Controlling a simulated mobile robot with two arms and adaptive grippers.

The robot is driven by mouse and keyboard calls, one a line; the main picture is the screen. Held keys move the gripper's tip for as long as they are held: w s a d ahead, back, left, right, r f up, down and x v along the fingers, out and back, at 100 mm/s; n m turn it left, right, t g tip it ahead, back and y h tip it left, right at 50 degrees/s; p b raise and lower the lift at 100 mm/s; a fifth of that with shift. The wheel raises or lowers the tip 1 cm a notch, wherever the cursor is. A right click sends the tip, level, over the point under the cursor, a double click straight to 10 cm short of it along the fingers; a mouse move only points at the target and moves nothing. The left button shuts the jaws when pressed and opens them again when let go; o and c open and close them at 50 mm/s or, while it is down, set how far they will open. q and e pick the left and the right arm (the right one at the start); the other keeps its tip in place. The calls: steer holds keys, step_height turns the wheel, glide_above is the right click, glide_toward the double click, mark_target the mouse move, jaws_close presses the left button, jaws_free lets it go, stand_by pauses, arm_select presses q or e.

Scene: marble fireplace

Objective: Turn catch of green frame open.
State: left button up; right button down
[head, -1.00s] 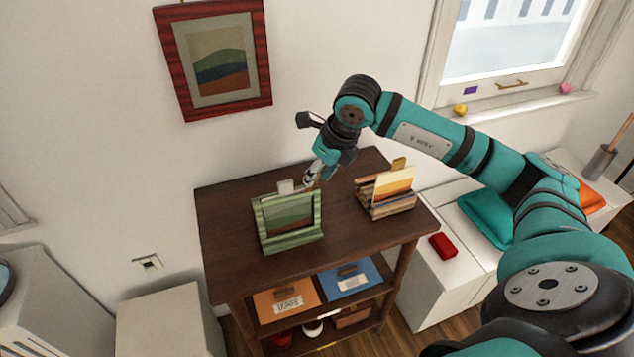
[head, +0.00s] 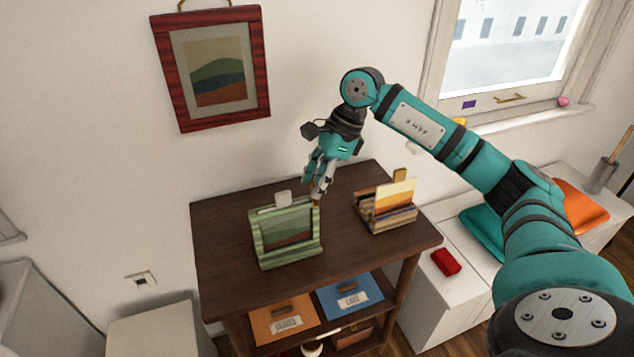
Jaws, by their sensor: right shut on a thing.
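The green frame (head: 288,254) stands upright on the dark wooden shelf top (head: 228,265), with a landscape picture in it. A pale piece (head: 283,198) shows at its top edge. My right gripper (head: 316,194) points down at the frame's upper right corner. It is shut on a small brass-coloured part there, which looks like the catch; the fingers cover most of it, and I cannot tell how far it is turned. The frame's back is hidden. My left gripper is not in view.
A wooden holder with cards (head: 388,208) stands right of the frame on the same top. A red-framed picture (head: 212,70) hangs on the wall behind. A red box (head: 446,262) lies on the white bench at the right. Orange and blue boxes sit on the shelf below.

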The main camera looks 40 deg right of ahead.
steer(key=shift+n+g, duration=0.3)
steer(key=shift+n, duration=0.5)
steer(key=c, duration=1)
jaws_free()
steer(key=shift+o, duration=0.2)
steer(key=shift+r, duration=0.15)
steer(key=w+v, duration=0.1)
steer(key=v, duration=1)
steer(key=shift+s+d+r, duration=0.3)
steer(key=shift+s, duration=0.1)
